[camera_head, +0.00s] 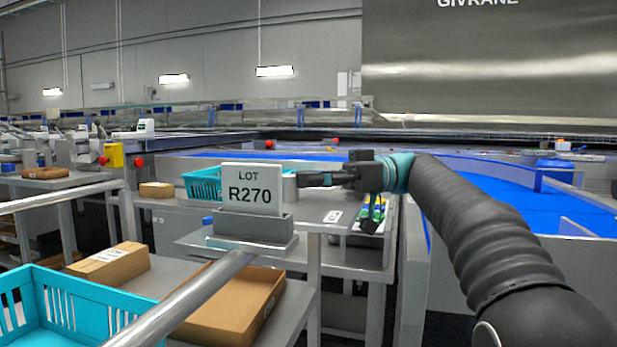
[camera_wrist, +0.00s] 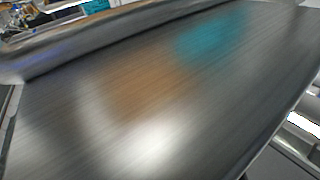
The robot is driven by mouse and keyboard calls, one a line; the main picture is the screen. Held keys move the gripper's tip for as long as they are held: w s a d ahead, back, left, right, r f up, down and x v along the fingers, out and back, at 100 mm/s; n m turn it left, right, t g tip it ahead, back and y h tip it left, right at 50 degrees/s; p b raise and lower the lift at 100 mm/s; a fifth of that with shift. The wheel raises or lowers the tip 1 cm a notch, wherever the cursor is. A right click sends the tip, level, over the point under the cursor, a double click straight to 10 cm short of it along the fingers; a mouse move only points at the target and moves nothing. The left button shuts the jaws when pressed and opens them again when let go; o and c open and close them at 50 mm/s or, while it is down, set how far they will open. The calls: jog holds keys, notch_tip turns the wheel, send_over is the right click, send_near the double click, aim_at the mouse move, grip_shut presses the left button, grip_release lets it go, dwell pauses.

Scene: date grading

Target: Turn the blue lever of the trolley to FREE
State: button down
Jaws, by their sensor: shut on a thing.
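My gripper (camera_head: 310,180) reaches in from the right, its dark fingers pointing left at the right edge of the white LOT R270 sign (camera_head: 251,190). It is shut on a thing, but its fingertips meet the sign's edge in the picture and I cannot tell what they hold. The wrist view shows no fingers. I cannot make out the blue lever or its FREE marking for certain. A small blue piece (camera_head: 207,220) shows left of the sign's grey holder (camera_head: 250,228); I cannot tell whether it is the lever.
Silver rails (camera_head: 185,298) cross the foreground. A turquoise crate (camera_head: 75,300), a closed carton (camera_head: 108,265) and an open cardboard tray (camera_head: 230,300) stand below. A blue belt (camera_head: 500,205) lies behind my arm. A blurred brushed metal surface (camera_wrist: 160,100) fills the wrist view.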

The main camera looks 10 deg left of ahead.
jog(key=c, duration=1.2)
grip_release()
jog(key=shift+d, duration=0.15)
